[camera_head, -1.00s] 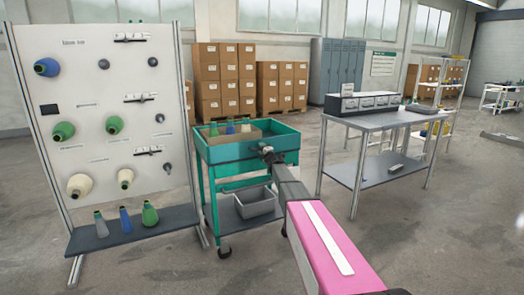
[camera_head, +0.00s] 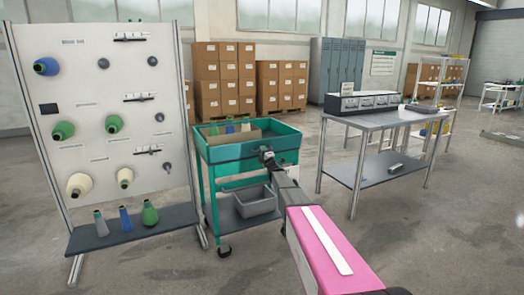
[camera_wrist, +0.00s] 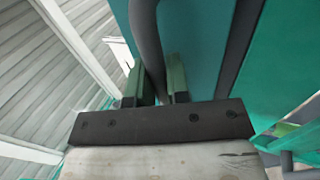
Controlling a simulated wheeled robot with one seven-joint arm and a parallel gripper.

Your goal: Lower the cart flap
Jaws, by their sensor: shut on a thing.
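The teal cart (camera_head: 203,180) stands left of centre in the head view. My gripper (camera_head: 266,156) is at the upper part of its front side, at the flap (camera_head: 235,151). In the wrist view, the two green fingers of my gripper (camera_wrist: 157,80) are shut on a dark grey bar, the flap handle (camera_wrist: 146,35), which runs between them. A teal panel (camera_wrist: 200,45) fills the area right of the handle. My arm hides the right part of the cart front, and the flap's exact tilt is hard to tell.
A cardboard box with cones (camera_head: 230,131) sits in the cart top, and a grey bin (camera_head: 255,202) on its lower shelf. A creel panel (camera_head: 105,100) stands close on the left. A grey table (camera_head: 380,122) stands on the right. The floor in front is clear.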

